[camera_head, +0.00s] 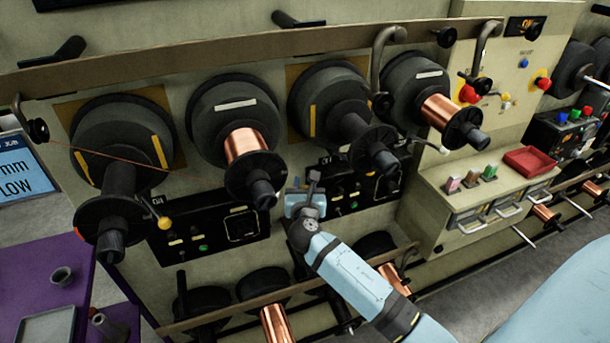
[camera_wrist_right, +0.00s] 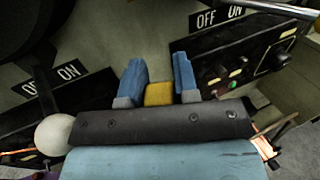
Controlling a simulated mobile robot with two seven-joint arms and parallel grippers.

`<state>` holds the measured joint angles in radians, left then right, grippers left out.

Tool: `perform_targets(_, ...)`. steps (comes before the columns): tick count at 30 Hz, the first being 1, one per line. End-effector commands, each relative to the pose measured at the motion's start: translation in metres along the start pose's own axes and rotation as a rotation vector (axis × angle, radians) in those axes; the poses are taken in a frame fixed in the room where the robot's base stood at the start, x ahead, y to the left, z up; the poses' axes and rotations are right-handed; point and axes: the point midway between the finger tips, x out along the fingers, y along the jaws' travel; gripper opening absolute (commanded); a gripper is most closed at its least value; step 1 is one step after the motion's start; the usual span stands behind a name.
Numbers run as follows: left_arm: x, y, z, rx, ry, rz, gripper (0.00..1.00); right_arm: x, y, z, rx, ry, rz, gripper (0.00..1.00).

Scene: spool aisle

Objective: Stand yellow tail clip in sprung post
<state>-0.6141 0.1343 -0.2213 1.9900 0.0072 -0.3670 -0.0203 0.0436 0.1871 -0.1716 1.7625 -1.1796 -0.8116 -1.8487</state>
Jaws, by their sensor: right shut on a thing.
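My right gripper (camera_head: 305,200) is in front of the machine face, below and right of the second spool from the left. In the right wrist view its two blue fingers (camera_wrist_right: 158,85) are shut on the yellow tail clip (camera_wrist_right: 158,94), which shows as a small yellow block between them. In the head view the clip is hidden by the gripper. I cannot make out for sure which part is the sprung post. A rod with a yellow ball (camera_head: 165,222) stands out below the leftmost spool. My left gripper is not in view.
Spools with copper wire (camera_head: 245,143) and bare spools (camera_head: 118,190) jut out around the gripper. A control panel (camera_head: 350,190) with OFF/ON marks is close behind it. A thin copper strand (camera_head: 110,158) stretches at left. A purple table (camera_head: 45,265) stands at lower left.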

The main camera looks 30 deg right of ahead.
Motion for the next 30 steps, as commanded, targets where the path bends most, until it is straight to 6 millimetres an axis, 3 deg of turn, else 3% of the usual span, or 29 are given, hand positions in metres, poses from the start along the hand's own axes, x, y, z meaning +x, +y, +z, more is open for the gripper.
perform_targets(9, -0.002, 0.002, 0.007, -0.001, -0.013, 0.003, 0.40, 0.001, -0.001, 0.000, 0.001, -0.001, -0.007, 0.00)
perform_targets(16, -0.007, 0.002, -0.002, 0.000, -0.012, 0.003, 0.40, 0.000, -0.001, 0.004, -0.002, -0.003, -0.006, 0.00)
perform_targets(30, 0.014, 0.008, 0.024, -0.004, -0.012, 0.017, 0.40, 0.001, -0.001, -0.049, -0.001, -0.002, -0.005, 0.00)
